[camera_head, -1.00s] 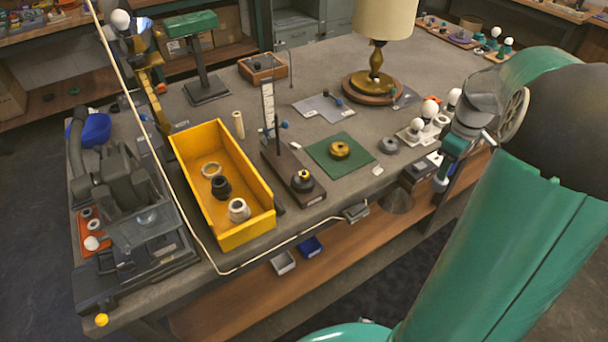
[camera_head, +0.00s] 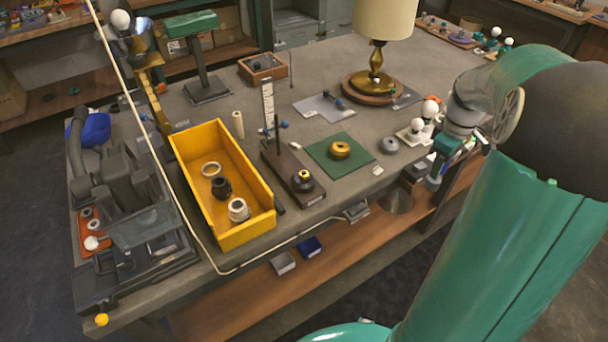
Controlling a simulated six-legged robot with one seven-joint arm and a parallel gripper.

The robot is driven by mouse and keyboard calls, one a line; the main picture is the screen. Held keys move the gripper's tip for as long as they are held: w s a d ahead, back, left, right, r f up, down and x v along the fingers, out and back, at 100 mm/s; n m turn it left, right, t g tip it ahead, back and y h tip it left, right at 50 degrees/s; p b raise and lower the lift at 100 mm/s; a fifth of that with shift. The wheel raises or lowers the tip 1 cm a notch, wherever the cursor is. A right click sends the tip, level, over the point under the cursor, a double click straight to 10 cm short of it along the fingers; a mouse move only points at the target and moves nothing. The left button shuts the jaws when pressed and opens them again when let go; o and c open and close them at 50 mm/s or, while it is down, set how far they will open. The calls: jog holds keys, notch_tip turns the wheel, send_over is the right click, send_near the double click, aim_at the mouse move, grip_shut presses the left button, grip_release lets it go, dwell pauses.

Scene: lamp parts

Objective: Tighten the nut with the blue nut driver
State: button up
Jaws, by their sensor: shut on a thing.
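My gripper (camera_head: 443,157) is at the right, over the right front edge of the bench, partly hidden by my own arm. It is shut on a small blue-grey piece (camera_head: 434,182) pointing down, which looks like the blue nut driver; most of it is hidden. A brass nut-like piece (camera_head: 304,175) sits on a dark round part (camera_head: 303,184) at the front end of a brown stand base (camera_head: 284,172). My gripper is well to the right of it, apart from it. A brass ring-shaped part (camera_head: 340,150) lies on a green mat (camera_head: 320,146).
A yellow bin (camera_head: 254,236) with several round parts stands left of the stand. A brass lamp (camera_head: 376,62) is at the back. A grey ring (camera_head: 389,145) lies between.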

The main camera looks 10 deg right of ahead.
jog(key=w+a, duration=0.6)
jog(key=a, duration=0.7)
dwell(6.7)
